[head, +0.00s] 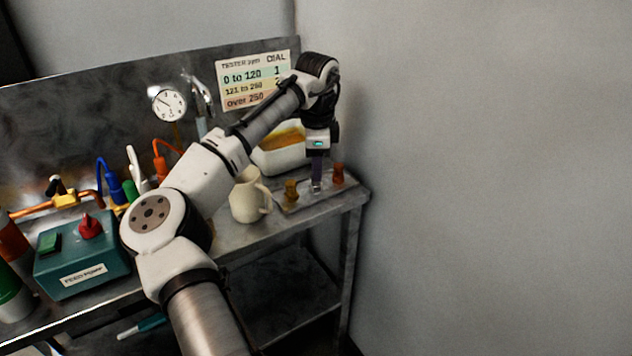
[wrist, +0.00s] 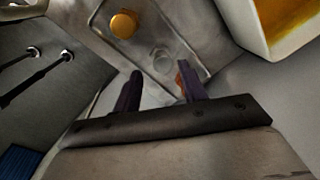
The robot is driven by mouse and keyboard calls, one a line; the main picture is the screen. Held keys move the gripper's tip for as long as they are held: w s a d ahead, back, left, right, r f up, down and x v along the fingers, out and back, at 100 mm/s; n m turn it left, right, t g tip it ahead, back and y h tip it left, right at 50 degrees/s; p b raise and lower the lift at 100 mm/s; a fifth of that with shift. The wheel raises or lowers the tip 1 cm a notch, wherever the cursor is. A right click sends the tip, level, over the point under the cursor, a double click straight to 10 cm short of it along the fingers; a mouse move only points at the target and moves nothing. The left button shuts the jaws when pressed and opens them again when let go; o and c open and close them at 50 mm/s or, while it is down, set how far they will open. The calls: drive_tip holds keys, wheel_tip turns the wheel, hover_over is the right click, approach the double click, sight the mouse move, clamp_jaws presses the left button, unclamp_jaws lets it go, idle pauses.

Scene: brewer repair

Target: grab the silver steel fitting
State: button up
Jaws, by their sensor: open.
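The silver steel fitting (head: 316,187) stands on a small grey tray (head: 290,208) at the right end of the bench, between a brass fitting (head: 291,189) and a copper-coloured fitting (head: 338,174). My gripper (head: 317,176) points down right over the silver fitting, its dark fingers partly hiding it. In the wrist view the open fingers (wrist: 160,77) are empty, and the pale silver fitting (wrist: 162,58) shows just beyond the gap between their tips. The brass fitting (wrist: 123,24) lies to the upper left. The copper-coloured one (wrist: 182,84) is mostly hidden behind the right finger.
A cream mug (head: 247,198) stands just left of the tray. A white bin (head: 277,159) with orange-brown contents is behind it. A teal feed pump box (head: 80,255) and coloured hoses fill the left of the bench. The wall is close on the right.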

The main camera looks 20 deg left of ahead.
sight(316, 184)
drive_tip(key=f, duration=0.4)
drive_tip(key=shift+w+a+f+p, duration=0.2)
drive_tip(key=shift+w+f+p, duration=0.05)
drive_tip(key=shift+f+p, duration=0.15)
drive_tip(key=c, duration=0.8)
drive_tip(key=shift+o, duration=0.2)
